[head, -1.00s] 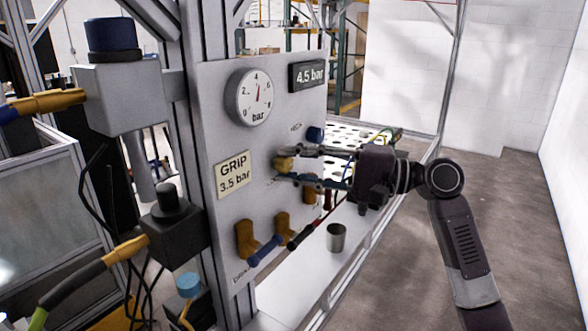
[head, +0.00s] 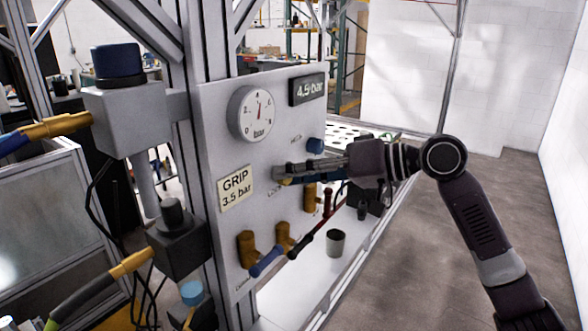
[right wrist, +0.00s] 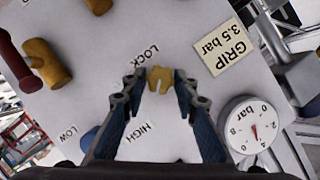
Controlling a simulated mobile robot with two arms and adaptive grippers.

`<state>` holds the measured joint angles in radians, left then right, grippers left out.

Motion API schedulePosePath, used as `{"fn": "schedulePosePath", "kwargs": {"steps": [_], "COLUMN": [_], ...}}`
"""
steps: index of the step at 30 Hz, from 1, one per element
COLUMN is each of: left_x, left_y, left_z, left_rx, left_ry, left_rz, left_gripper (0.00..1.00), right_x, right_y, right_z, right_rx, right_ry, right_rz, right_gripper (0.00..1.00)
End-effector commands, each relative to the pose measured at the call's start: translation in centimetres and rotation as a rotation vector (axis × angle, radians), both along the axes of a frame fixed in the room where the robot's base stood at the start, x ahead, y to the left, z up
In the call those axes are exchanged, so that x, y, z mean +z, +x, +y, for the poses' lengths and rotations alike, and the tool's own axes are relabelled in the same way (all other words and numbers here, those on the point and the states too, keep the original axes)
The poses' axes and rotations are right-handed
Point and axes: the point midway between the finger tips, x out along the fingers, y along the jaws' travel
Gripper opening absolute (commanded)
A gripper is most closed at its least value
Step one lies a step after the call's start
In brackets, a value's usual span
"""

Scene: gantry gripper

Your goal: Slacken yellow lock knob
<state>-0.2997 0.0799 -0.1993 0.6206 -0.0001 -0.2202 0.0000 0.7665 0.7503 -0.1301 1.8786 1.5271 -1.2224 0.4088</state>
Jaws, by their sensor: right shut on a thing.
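The yellow lock knob (right wrist: 160,76) sits on the grey panel by the LOCK label in the right wrist view. My right gripper (right wrist: 160,86) has its two fingers on either side of the knob and is shut on it. In the head view my right gripper (head: 284,173) reaches in from the right to the panel, and its fingers hide most of the knob. My left gripper is not in view.
The panel (head: 218,130) carries a round gauge (head: 252,114), a 4.5 bar display (head: 308,89), a GRIP 3.5 bar label (head: 236,187) and a blue knob (head: 314,145). Brass fittings with blue and red handles sit below. A grey cup (head: 336,243) stands on the ledge.

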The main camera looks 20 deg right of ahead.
Motion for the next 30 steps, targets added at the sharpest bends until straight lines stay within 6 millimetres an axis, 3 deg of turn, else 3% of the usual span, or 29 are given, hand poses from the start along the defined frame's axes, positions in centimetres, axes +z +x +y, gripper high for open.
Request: {"fn": "schedulePosePath", "kwargs": {"steps": [18, 30], "left_x": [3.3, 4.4], "left_y": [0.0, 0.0], "left_z": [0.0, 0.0], "left_rx": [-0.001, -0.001], "left_ry": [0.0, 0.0], "left_rz": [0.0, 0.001], "left_gripper": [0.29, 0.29], "right_x": [-0.1, -0.3], "right_y": [-0.4, -0.4], "right_z": [0.4, 0.5], "right_rx": [0.007, 0.007], "right_ry": [-0.459, -0.652], "right_rz": [-0.344, -0.495], "right_gripper": [0.03, 0.03]}}
